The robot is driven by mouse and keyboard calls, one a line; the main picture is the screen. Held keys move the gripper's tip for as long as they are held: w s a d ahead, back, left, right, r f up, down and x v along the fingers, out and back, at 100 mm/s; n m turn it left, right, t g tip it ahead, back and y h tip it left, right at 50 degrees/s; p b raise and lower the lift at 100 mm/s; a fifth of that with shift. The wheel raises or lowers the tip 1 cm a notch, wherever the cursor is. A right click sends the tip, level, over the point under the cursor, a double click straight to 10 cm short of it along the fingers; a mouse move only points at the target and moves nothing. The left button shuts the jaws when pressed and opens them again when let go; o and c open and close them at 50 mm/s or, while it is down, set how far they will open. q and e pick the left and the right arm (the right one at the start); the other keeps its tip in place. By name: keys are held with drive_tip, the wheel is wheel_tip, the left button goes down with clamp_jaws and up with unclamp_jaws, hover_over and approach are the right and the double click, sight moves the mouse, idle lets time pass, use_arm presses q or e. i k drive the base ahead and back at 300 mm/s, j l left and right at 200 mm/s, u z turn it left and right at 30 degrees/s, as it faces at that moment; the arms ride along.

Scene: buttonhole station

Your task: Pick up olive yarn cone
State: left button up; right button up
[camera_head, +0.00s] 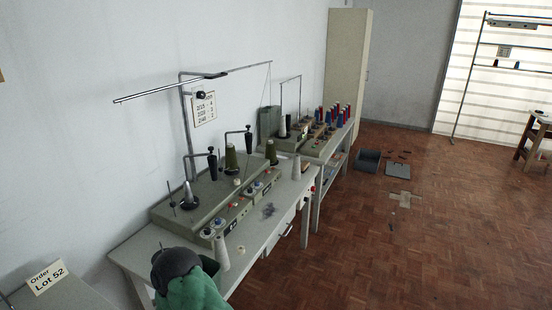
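Two olive yarn cones stand on the grey-green machine on the near table. One olive yarn cone (231,157) is near the middle of the machine, beside a dark bent post. The other olive yarn cone (270,152) is farther right, toward the machine's far end. Both look upright, and I cannot tell what holds them from below. Neither of my grippers is in view, and nothing is seen touching the cones.
White cones (221,250) (297,167) stand near the table's front edge. A thin metal arm (172,88) reaches over the machine. A dark-topped green object (185,283) is close at the bottom. Red and blue spools (339,115) stand behind. The wooden floor (350,250) right is mostly clear.

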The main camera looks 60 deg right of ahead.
sight(230, 160)
drive_tip(key=z, duration=2.85)
drive_tip(key=i+z, duration=0.35)
drive_tip(key=i, duration=3.05)
drive_tip(key=i+u, duration=0.3)
drive_tip(key=u, duration=0.15)
drive_tip(key=i+l+u, duration=0.2)
drive_tip(key=u, duration=0.2)
drive_tip(key=i+l+u, duration=0.25)
drive_tip(key=u, duration=0.2)
